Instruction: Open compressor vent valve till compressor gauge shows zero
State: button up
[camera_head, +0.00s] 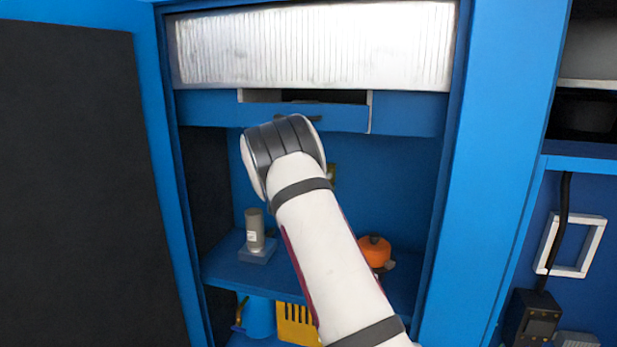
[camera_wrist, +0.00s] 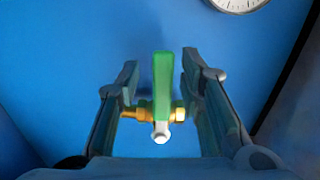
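The vent valve shows in the wrist view as a green lever handle (camera_wrist: 162,85) on a brass body (camera_wrist: 134,114), against a blue wall. The handle stands upright in the picture, with a pale nut at its lower end. My gripper (camera_wrist: 160,68) is open, one finger on each side of the handle, with a visible gap on both sides. I cannot tell how deep the handle sits between the fingers. A round white gauge (camera_wrist: 237,3) is cut off at the top edge; its reading cannot be made out. In the head view my arm hides the gripper and the valve.
My arm reaches into a blue cabinet. A shelf (camera_head: 225,266) holds a grey cylinder (camera_head: 254,230) on a small block and an orange pot-like object (camera_head: 375,251). A partly open drawer (camera_head: 405,115) is above. A dark door panel (camera_head: 80,190) stands at the left.

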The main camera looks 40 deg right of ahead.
jog(key=shift+a, duration=0.1)
jog(key=v, duration=1.2)
